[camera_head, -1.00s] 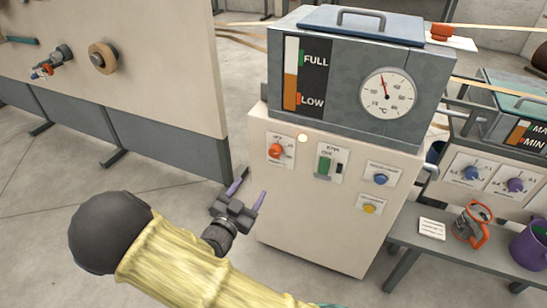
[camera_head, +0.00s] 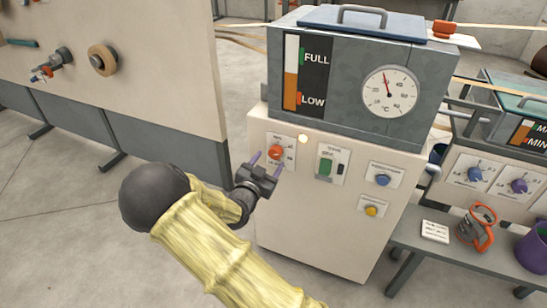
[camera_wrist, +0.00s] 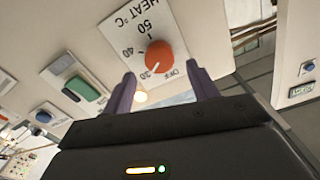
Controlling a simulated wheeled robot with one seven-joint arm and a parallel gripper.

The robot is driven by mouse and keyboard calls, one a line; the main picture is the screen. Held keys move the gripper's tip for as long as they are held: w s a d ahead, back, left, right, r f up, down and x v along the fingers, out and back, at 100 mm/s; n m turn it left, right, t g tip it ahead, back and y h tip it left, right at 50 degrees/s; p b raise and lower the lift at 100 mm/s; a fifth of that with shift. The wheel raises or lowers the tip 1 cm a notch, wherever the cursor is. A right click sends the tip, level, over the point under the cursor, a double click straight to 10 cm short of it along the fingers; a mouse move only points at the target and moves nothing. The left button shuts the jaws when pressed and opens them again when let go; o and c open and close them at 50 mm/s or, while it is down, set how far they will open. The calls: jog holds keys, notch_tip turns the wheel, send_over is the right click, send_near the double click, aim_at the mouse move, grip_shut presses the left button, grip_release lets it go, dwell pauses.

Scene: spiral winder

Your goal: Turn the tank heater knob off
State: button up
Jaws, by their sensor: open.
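The tank heater knob (camera_head: 276,152) is a round orange-red knob on a white dial plate at the upper left of the cream cabinet front. In the wrist view the knob (camera_wrist: 166,57) has a printed scale with numbers and OFF around it. A pale mark on it seems to point near the lowest number, to the side of OFF. My gripper (camera_head: 268,164) is open and empty, just in front of and below the knob. In the wrist view my gripper (camera_wrist: 160,72) has its purple fingers on either side of the knob, apparently still short of it.
A small lamp (camera_head: 303,138) glows beside the dial plate. A green switch (camera_head: 325,166), a blue button (camera_head: 382,180) and a yellow button (camera_head: 371,211) are farther right. The tank (camera_head: 345,80) with gauges sits above.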

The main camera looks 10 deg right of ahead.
aim_at(274, 154)
jog(key=shift+b+x, duration=0.3)
jog(key=shift+x, duration=1.9)
jog(key=c, duration=1)
